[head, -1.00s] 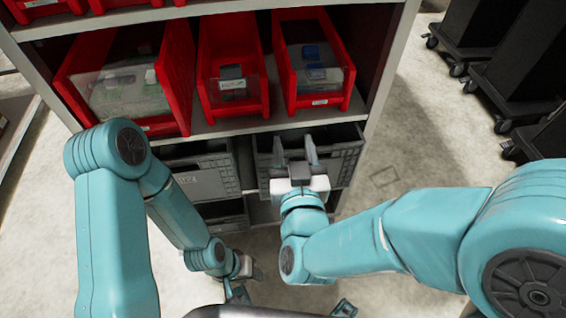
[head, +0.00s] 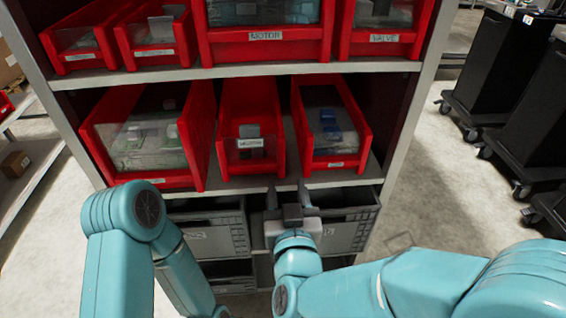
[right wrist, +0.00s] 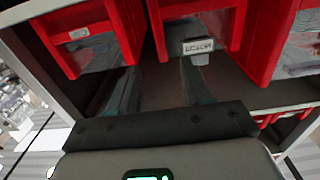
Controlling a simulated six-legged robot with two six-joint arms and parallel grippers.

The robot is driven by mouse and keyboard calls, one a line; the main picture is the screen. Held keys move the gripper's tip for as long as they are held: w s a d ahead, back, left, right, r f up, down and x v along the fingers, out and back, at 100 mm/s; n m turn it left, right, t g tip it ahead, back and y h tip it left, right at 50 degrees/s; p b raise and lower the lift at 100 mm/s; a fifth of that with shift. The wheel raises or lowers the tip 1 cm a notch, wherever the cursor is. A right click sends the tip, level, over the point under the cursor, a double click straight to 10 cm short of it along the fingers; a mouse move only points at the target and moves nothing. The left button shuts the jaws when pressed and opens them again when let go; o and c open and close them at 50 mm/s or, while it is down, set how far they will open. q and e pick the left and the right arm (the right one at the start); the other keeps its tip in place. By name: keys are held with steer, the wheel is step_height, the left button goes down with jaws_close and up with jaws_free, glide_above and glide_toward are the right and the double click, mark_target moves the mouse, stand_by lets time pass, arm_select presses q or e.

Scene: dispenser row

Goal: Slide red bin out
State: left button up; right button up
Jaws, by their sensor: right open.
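Several red bins stand on the shelf unit. On its middle shelf in the head view are a wide left bin (head: 203,130), a narrow labelled middle bin (head: 276,120) and a right bin (head: 354,112). My right gripper (head: 287,190) is open and empty, fingers up, just below and in front of the middle shelf's edge, between the middle and right bins. In the right wrist view its fingers (right wrist: 160,75) point toward the red bins; the labelled bin (right wrist: 239,22) is close by, with no clear contact. My left gripper is out of the head view.
More red bins (head: 265,45) sit on the shelf above. Grey crates (head: 345,228) stand below, behind my right gripper. The shelf's side post (head: 410,120) is to the right, with open floor (head: 450,200) and black carts (head: 495,80) beyond.

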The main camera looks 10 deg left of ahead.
mark_target(282, 153)
steer(key=x, duration=1)
steer(key=shift+w, duration=0.15)
jaws_close()
